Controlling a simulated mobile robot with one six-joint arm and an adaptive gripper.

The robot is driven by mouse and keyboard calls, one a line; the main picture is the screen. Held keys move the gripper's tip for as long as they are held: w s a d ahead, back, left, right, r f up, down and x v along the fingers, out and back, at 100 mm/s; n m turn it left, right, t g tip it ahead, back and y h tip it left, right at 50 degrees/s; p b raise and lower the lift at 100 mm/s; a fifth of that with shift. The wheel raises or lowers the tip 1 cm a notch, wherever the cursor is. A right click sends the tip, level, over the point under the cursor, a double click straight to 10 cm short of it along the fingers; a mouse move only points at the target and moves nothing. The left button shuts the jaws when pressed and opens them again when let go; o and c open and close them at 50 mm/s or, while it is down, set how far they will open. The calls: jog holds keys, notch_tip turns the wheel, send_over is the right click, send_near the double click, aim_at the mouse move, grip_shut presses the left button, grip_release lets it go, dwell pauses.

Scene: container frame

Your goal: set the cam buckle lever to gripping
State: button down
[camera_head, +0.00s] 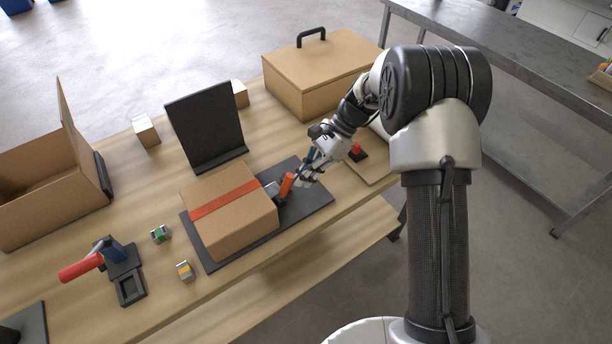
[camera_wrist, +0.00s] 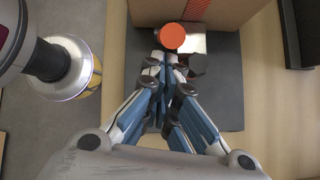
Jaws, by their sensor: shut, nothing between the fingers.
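The cam buckle lever (camera_head: 287,184) has an orange-red cylindrical grip and stands tilted at the right end of the box's strap. In the wrist view its grip (camera_wrist: 172,37) shows end-on as a round disc. The metal buckle body (camera_head: 271,188) sits beside the box; it also shows in the wrist view (camera_wrist: 194,42). An orange-red strap (camera_head: 225,198) runs across the top of the cardboard box (camera_head: 238,224). My gripper (camera_head: 298,181) is shut and empty, just right of the lever. In the wrist view the fingertips (camera_wrist: 167,60) are just below the grip; contact is unclear.
The box rests on a dark mat (camera_head: 309,207). A black upright panel (camera_head: 205,125) stands behind it. A lidded carton (camera_head: 322,72) is at the back right. A red-handled device (camera_head: 82,267) and two small blocks are at left. Bare mat lies right of the lever.

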aim_at(290, 179)
jog(key=shift+s+a+r+h+p, duration=0.2)
jog(key=shift+r+h+p, duration=0.1)
jog(key=shift+p, duration=0.2)
jog(key=shift+a+r+t+h+p, duration=0.1)
jog(key=shift+r+t+h+p, duration=0.15)
jog(key=shift+p, duration=0.25)
jog(key=s+a+r+t+h+p, duration=0.1)
jog(key=h+p, duration=0.1)
jog(key=p, duration=0.1)
jog(key=s+a+r+t+h+p, duration=0.1)
jog(key=a+t+h+p, duration=0.1)
jog(key=p, duration=0.2)
jog(key=shift+r, duration=0.3)
jog(key=shift+s+a+p, duration=0.45)
jog(key=shift+a+p, duration=0.15)
jog(key=shift+s+a+p, duration=0.4)
jog(key=shift+a+p, duration=0.2)
jog(key=shift+a, duration=0.1)
notch_tip(290, 179, up, 12)
jog(key=d+p, duration=0.2)
jog(key=p, duration=0.1)
jog(key=shift+f, duration=0.2)
